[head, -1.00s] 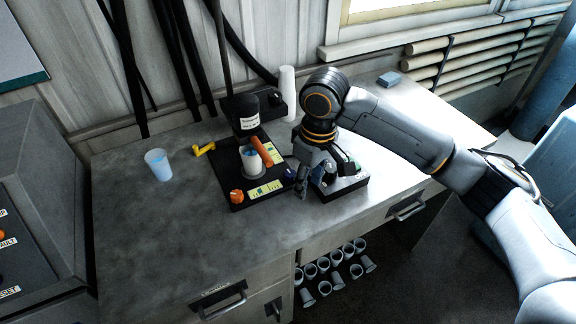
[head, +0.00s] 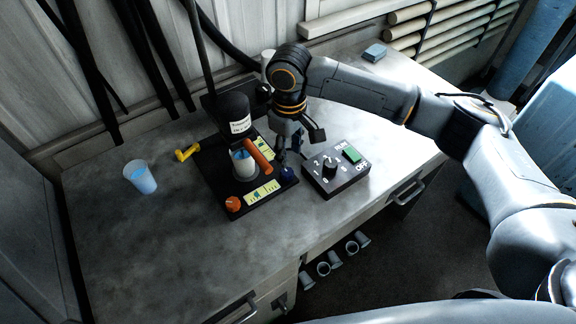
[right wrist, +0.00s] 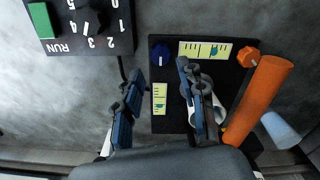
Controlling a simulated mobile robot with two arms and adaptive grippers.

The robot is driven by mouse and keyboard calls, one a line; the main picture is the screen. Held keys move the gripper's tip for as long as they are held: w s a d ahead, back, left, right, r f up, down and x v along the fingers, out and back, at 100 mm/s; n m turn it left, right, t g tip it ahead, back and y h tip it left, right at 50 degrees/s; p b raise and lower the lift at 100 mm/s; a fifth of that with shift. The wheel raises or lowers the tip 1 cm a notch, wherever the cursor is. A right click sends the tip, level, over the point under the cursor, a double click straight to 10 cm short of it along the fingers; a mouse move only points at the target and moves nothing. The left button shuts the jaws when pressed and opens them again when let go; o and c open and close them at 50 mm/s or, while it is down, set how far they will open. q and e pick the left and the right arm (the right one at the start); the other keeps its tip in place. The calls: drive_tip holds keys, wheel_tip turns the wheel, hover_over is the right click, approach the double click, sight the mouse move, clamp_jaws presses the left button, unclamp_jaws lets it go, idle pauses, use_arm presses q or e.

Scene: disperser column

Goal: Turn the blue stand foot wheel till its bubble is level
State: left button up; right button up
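The disperser stand has a black base plate (head: 215,180) on the bench. Its blue foot wheel (head: 287,174) is at the right front corner, and the right wrist view shows it as a dark blue knob (right wrist: 161,54). An orange foot wheel (head: 233,203) is at the left front corner. A yellow level vial (right wrist: 206,51) lies between the two wheels, its bubble off-centre toward the orange wheel. A second vial (right wrist: 160,99) lies along the side. My right gripper (right wrist: 157,84) is open, its blue-padded fingers apart near the blue wheel, not closed on it. My left gripper is out of view.
A black control box (head: 335,172) with dial and green switch stands right of the stand.

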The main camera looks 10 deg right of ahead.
sight(288, 172)
wheel_tip(288, 172, down, 6)
drive_tip(key=shift+w+f+p, duration=0.15)
drive_tip(key=shift+f+p, duration=0.05)
drive_tip(key=shift+p, duration=0.2)
drive_tip(key=shift+f, duration=0.8)
drive_tip(key=shift+c, duration=0.4)
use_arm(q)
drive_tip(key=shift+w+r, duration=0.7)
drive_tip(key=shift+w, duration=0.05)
use_arm(e)
clamp_jaws()
